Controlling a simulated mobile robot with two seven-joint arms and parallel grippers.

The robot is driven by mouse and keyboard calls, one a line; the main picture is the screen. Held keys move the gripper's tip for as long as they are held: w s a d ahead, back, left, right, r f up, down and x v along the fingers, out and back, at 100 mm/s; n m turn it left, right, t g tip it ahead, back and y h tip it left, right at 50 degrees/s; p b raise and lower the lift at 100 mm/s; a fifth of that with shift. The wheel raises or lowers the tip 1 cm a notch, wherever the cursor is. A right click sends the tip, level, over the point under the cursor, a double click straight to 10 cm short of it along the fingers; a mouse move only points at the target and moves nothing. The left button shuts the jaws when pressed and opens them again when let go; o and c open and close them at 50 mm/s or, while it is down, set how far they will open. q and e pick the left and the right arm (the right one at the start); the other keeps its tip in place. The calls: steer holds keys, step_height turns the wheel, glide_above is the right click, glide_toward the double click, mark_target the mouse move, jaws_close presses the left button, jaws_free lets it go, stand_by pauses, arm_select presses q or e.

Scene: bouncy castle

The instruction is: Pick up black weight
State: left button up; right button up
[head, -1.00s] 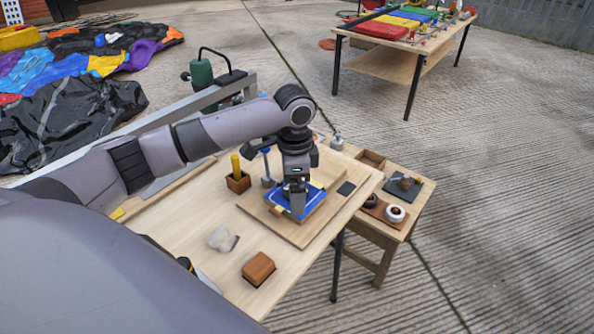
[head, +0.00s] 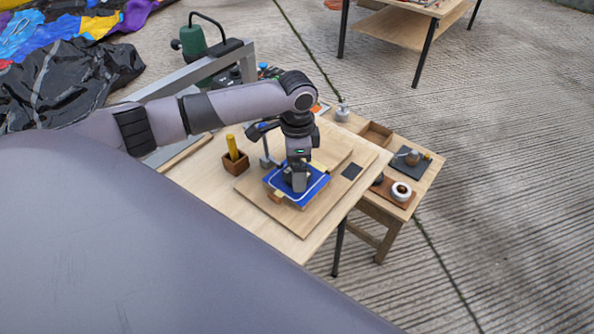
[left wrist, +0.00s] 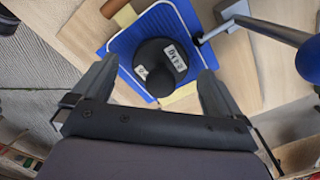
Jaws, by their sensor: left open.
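The black weight (left wrist: 150,74) shows in the left wrist view as a dark round disc with a knob and white labels. It sits on a blue mat (left wrist: 185,22), which also shows in the head view (head: 314,187). My left gripper (left wrist: 157,88) is open, its two fingers on either side of the near part of the weight. I cannot tell whether they touch it. In the head view my left gripper (head: 296,183) points down over the mat and hides most of the weight. My right gripper is not in view.
The mat lies on a wooden board (head: 303,222) on the table. A wooden holder (head: 235,163) with a yellow stick stands left of it. A blue-topped metal stand (left wrist: 307,58) is close beside the gripper. A side table (head: 425,180) holds small items.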

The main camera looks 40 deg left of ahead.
arm_select(q)
steer(key=shift+f, duration=0.65)
steer(key=shift+r, duration=0.1)
steer(key=c, duration=1.4)
steer(key=shift+c, duration=0.2)
